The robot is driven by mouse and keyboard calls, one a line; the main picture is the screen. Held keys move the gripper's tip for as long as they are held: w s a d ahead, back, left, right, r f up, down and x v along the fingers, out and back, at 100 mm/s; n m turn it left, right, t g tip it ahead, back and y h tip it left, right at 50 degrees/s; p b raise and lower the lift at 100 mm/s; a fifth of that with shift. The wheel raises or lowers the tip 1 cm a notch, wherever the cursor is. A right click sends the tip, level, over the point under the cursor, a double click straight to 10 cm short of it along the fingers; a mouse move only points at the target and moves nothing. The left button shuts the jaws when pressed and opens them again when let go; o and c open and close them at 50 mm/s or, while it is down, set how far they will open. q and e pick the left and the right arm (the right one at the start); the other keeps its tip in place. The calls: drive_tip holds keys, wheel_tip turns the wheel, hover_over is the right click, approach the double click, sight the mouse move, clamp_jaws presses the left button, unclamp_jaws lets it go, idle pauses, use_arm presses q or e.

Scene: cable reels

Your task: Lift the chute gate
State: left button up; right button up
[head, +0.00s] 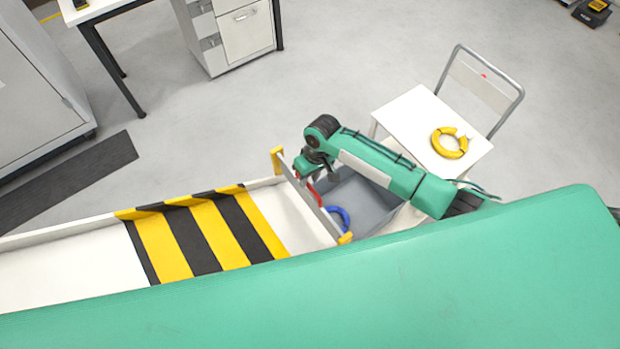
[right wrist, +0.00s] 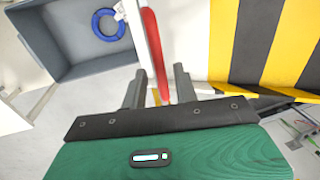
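The chute gate (head: 317,213) is a thin pale panel across the right end of the white chute (head: 70,257), between two yellow end pieces. Its red handle (head: 314,194) is partly hidden by my right gripper (head: 318,180) in the head view. In the right wrist view the red handle (right wrist: 155,55) runs between the two dark fingers of my right gripper (right wrist: 159,72). The fingers stand apart, with a clear gap on the right side of the handle. The gate's edge (right wrist: 133,35) shows left of the handle. My left gripper is not in view.
A grey bin (head: 370,193) with a blue ring (head: 339,217) stands just beyond the gate. A white cart (head: 400,112) with a yellow ring (head: 449,143) is at the right. Yellow and black stripes (head: 206,233) cross the chute. Open floor lies behind.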

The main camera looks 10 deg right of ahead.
drive_tip(key=shift+s+f, duration=0.1)
drive_tip(key=shift+s, duration=0.05)
wheel_tip(320, 180, up, 14)
drive_tip(key=w+d+b, duration=0.1)
drive_tip(key=d, duration=0.1)
drive_tip(key=shift+d+f, duration=0.2)
drive_tip(key=shift+d, duration=0.1)
drive_tip(key=shift+f, duration=0.1)
idle(1.2)
